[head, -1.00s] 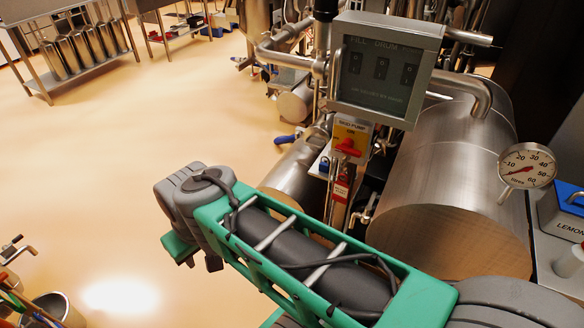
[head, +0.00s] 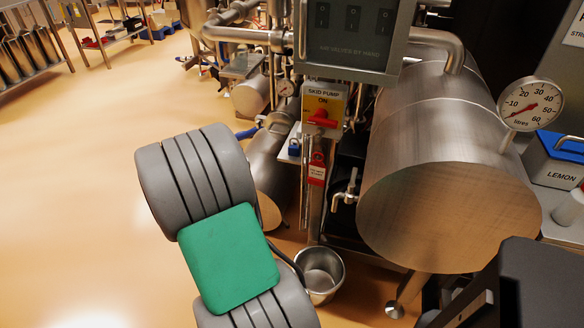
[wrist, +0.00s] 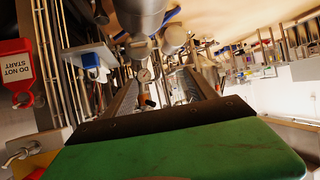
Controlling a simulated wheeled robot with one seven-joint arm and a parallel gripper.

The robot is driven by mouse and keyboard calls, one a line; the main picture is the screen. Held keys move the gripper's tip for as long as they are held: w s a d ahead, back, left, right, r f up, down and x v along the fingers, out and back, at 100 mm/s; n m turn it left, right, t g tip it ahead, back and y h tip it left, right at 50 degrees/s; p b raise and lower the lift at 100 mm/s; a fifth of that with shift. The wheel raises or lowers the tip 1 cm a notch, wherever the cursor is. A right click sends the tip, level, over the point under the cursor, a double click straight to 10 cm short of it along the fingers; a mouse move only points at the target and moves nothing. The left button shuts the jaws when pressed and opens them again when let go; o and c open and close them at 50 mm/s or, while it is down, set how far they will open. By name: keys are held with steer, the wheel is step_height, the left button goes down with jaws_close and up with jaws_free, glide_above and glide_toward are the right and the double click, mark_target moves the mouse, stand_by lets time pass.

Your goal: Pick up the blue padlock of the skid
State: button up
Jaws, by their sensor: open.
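The blue padlock (head: 294,147) is small in the head view, against a pale plate just left of the post below the red-handled SKID PUMP switch (head: 322,112). In the wrist view the blue padlock (wrist: 91,61) shows left of centre, at the pale plate (wrist: 80,50). My gripper (wrist: 160,76) is open in the wrist view, with its two dark fingers reaching away from the green body. Nothing is seen between the fingers but background. The padlock is left of the fingers and apart from them. My gripper's fingers are not clearly visible in the head view.
A red tag (head: 316,172) hangs right of the padlock; it reads DO NOT START in the wrist view (wrist: 17,70). A large steel tank (head: 445,190), a tap (head: 346,190) and a steel bucket (head: 320,272) are close by. Open floor (head: 90,180) lies left.

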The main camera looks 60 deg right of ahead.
steer(key=s+d+f+m+g+h+b, duration=0.1)
steer(key=s+d+f+m+h+b, duration=0.15)
steer(key=s+d+f, duration=0.5)
steer(key=h+b, duration=0.2)
steer(key=h, duration=0.2)
glide_toward(293, 148)
steer(key=s+x, duration=0.1)
steer(key=x, duration=0.9)
steer(key=shift+w+d+f, duration=0.1)
steer(key=shift+w, duration=0.3)
jaws_close()
